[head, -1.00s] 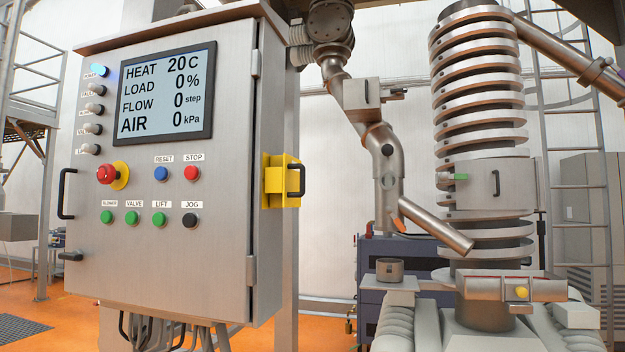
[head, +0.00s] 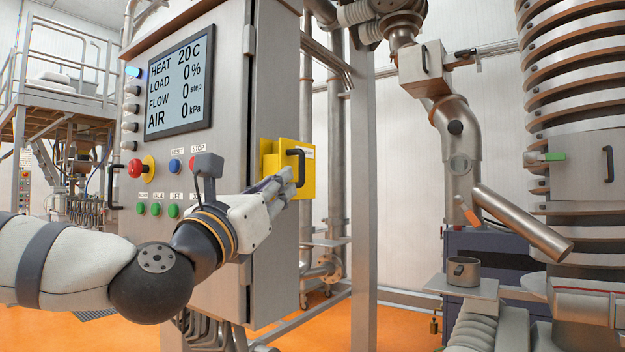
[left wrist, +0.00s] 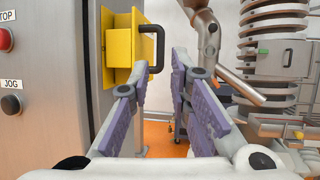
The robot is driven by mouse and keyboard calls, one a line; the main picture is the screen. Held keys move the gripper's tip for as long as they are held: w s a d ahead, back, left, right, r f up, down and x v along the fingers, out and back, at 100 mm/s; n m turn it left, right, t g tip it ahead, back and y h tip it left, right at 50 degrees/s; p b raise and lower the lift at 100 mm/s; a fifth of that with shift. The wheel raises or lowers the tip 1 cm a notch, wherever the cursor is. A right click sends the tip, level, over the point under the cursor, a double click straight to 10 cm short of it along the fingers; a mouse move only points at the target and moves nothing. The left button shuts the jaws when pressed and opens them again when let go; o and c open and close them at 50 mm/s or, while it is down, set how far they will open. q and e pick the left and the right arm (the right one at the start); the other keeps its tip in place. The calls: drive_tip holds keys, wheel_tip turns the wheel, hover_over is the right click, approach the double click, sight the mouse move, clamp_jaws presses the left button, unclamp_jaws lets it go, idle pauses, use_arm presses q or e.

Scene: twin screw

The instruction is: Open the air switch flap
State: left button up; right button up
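The yellow air switch flap (head: 291,158), with a black handle (head: 299,168), is on the right side of the grey control cabinet. It looks shut. In the left wrist view the flap (left wrist: 123,62) and its handle (left wrist: 158,45) are at upper left centre. My left gripper (head: 288,184) is just in front of the flap's lower part in the head view and overlaps it there. In the left wrist view the left gripper (left wrist: 160,68) is open, its fingers apart with nothing between them. The handle shows beyond the fingertips; I cannot tell whether they touch. My right gripper is not in view.
The cabinet (head: 270,90) has a screen (head: 181,88) reading AIR 0 kPa, a red emergency button (head: 136,168) and several push buttons. To the right stand a bent metal pipe (head: 455,150) and a spiral column (head: 575,95).

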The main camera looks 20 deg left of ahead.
sight(300, 168)
use_arm(q)
drive_tip(key=x, duration=1)
drive_tip(key=shift+w, duration=0.25)
drive_tip(key=shift+f, duration=0.1)
clamp_jaws()
